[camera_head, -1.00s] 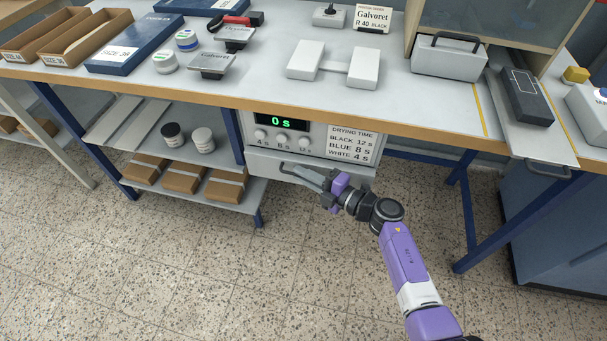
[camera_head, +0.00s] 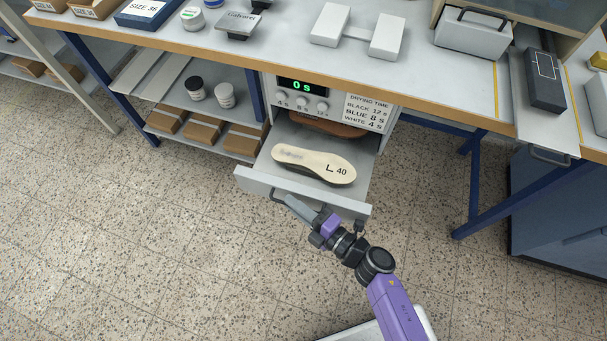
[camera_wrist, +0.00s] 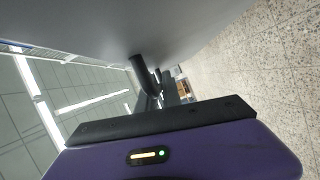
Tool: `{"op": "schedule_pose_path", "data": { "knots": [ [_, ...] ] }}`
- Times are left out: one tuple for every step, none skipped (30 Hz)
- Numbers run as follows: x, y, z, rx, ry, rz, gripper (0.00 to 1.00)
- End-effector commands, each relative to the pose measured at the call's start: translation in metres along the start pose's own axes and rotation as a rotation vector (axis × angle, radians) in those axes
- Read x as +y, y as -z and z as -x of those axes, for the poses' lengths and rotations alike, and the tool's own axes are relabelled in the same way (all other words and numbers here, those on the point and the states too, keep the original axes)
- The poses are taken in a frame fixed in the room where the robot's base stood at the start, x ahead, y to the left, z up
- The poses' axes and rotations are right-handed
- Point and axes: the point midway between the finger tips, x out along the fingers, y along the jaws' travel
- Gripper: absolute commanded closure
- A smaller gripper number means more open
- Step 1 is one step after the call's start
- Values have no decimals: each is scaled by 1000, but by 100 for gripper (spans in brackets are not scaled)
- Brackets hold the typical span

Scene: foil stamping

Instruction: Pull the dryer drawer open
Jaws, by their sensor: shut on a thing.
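The dryer drawer (camera_head: 252,183) is pulled out below the dryer (camera_head: 300,101), under the bench top. In it lie a cream insole marked L 40 (camera_head: 314,166) and, further back, a brown one (camera_head: 330,125) partly hidden by the dryer. My gripper (camera_head: 283,197) is shut on the dark drawer handle at the left part of the drawer front. In the wrist view the drawer handle (camera_wrist: 141,72) runs down from the grey drawer front to my gripper (camera_wrist: 156,92).
The dryer display reads 0 s; a drying time sign (camera_head: 370,113) is beside it. A shelf on the left holds jars (camera_head: 225,95) and brown boxes. Blue table legs (camera_head: 475,180) stand to the right. The speckled floor (camera_head: 170,260) in front is clear.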

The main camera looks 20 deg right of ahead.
Motion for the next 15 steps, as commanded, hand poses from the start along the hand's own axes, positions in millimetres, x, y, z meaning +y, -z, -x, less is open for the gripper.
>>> {"op": "schedule_pose_path", "data": {
  "knots": [
    [-5,15,7,2,4,-3,100],
    [-7,22,10,1,5,-4,100],
    [-10,31,14,2,4,-3,100],
    [-11,38,17,1,4,-3,100],
    [-13,44,20,0,5,-3,100],
    [-15,52,23,1,4,-2,100],
    [-16,58,25,1,4,-3,100],
    [-18,64,28,0,4,-3,100],
    [-19,71,30,0,4,-3,100],
    [-20,76,32,0,3,-3,100],
    [-22,80,34,0,4,-1,100],
    [-23,86,37,-1,4,-3,100],
    [-24,89,38,-1,3,-2,100],
    [-24,93,39,-1,3,-1,100],
    [-25,97,41,-1,3,-2,100]
  ]
}}
